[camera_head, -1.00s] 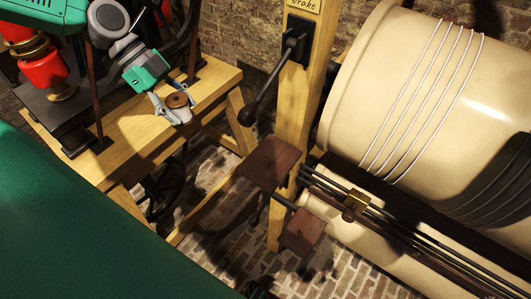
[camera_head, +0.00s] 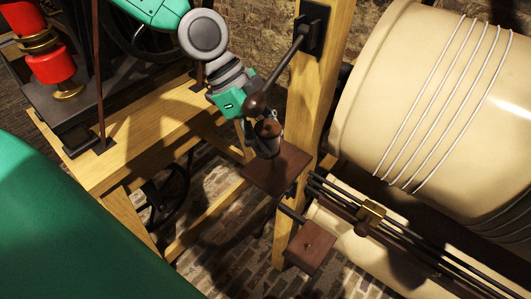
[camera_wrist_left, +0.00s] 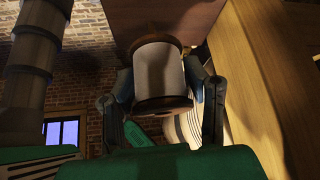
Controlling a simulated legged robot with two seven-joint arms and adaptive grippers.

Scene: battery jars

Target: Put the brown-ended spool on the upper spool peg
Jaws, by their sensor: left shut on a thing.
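The brown-ended spool (camera_head: 268,128) is held upright by my left gripper (camera_head: 264,143), which is shut on it. In the left wrist view the spool (camera_wrist_left: 159,76) shows a pale grey body and brown ends, with a finger on either side. In the head view the spool overlaps the far part of the upper brown board (camera_head: 281,171). The board also shows beyond the spool in the left wrist view (camera_wrist_left: 165,18). I cannot tell whether they touch. The upper peg cannot be made out. My right gripper is not in view.
A dark lever with a round knob (camera_head: 257,104) crosses in front of my left wrist. The wooden post (camera_head: 322,85) stands close to the right. A lower brown board (camera_head: 311,247) and dark rails (camera_head: 400,236) lie nearby, with a large cream drum (camera_head: 425,100) beyond.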

